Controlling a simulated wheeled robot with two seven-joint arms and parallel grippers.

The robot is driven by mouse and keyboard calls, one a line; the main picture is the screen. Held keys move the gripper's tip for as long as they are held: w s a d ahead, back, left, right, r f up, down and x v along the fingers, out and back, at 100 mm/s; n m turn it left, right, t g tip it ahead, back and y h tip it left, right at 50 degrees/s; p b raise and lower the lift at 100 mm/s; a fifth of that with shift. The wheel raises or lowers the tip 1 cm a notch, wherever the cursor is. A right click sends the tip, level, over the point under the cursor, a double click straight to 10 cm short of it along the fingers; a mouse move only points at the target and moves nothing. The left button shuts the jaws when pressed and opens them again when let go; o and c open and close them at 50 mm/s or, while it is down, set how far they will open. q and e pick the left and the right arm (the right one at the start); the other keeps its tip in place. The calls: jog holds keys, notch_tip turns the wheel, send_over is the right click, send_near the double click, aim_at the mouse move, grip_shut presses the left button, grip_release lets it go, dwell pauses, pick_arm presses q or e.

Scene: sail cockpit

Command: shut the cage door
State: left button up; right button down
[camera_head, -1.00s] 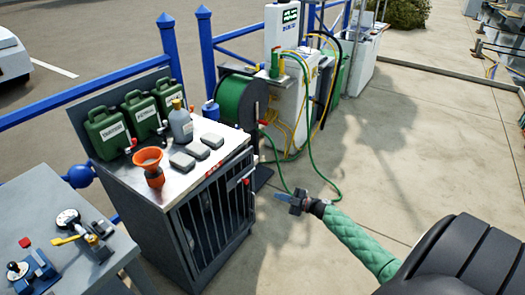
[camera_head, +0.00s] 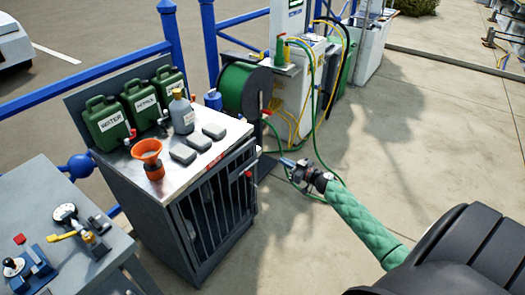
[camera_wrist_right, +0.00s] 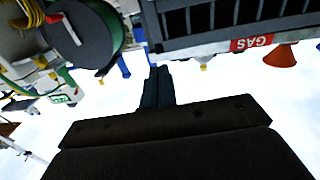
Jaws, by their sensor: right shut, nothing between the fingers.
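The grey cage (camera_head: 205,252) is a metal-topped cabinet with a barred front, left of centre in the head view. Its barred door (camera_head: 212,205) faces front right, with a red handle (camera_head: 248,174) near the upper right edge. I cannot tell how far the door stands ajar, if at all. My right gripper (camera_head: 285,162) is shut and empty, to the right of the handle and apart from it. In the right wrist view its fingers (camera_wrist_right: 157,88) are together, with the cage bars (camera_wrist_right: 225,15) and red GAS label (camera_wrist_right: 252,43) beyond. My left gripper is out of view.
Green canisters (camera_head: 105,123), an orange funnel (camera_head: 148,157) and a grey bottle (camera_head: 181,113) stand on the cage top. A green hose reel (camera_head: 240,92) is behind, with a loose hose (camera_head: 318,120) near my gripper. Open paving (camera_head: 440,150) lies right.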

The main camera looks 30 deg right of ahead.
jog(key=p, duration=0.2)
send_near(254, 146)
jog(key=x, duration=0.4)
jog(key=shift+w+a+r, duration=0.1)
jog(key=shift+w, duration=0.25)
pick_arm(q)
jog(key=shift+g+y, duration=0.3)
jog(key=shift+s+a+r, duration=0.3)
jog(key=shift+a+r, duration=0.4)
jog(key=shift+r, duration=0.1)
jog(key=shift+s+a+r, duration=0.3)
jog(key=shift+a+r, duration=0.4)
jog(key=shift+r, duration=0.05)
pick_arm(e)
jog(key=shift+x, duration=1.05)
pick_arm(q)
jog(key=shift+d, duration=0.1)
